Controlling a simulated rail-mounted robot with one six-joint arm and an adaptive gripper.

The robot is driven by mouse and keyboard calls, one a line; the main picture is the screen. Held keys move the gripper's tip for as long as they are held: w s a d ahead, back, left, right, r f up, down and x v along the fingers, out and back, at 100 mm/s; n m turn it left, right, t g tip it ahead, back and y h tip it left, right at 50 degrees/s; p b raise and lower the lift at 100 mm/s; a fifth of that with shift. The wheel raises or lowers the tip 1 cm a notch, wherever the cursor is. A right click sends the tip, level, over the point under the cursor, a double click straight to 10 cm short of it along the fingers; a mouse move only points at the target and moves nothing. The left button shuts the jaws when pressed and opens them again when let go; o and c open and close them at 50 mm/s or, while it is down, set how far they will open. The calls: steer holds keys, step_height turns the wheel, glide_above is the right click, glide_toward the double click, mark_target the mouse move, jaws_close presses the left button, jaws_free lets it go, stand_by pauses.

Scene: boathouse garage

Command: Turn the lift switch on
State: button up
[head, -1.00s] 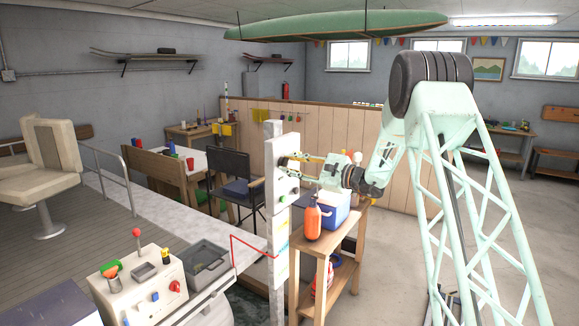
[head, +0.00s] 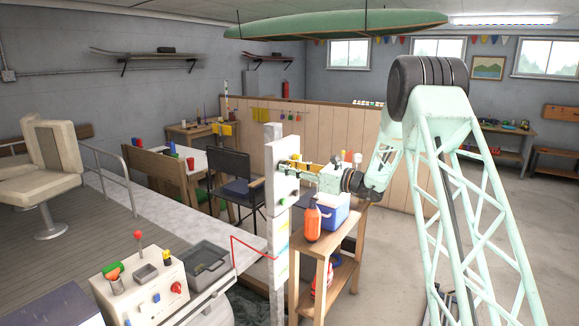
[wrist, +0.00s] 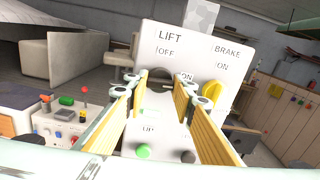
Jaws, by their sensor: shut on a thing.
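The lift control box (wrist: 207,70) is white and fills the middle of the wrist view, labelled LIFT, OFF and ON. In the head view the box (head: 284,187) sits on a white post. The dark lift switch (wrist: 160,99) is a round knob below the LIFT label, partly hidden between my fingers. My gripper (wrist: 161,82) has a finger on each side of the switch and is shut on it. My gripper also shows at the box in the head view (head: 291,165). I cannot tell clearly which way the switch points.
A yellow brake knob (wrist: 211,95) is close to the right finger. A green button (wrist: 143,151) and a dark button (wrist: 187,156) are lower on the box. A wooden bench with an orange bottle (head: 313,221) and a blue cooler (head: 335,209) stands under my arm.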

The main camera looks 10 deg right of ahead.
steer(key=shift+m, duration=0.5)
steer(key=o, duration=0.9)
steer(key=shift+s+d, duration=0.1)
steer(key=shift+d, duration=0.05)
steer(key=shift+v, duration=5.85)
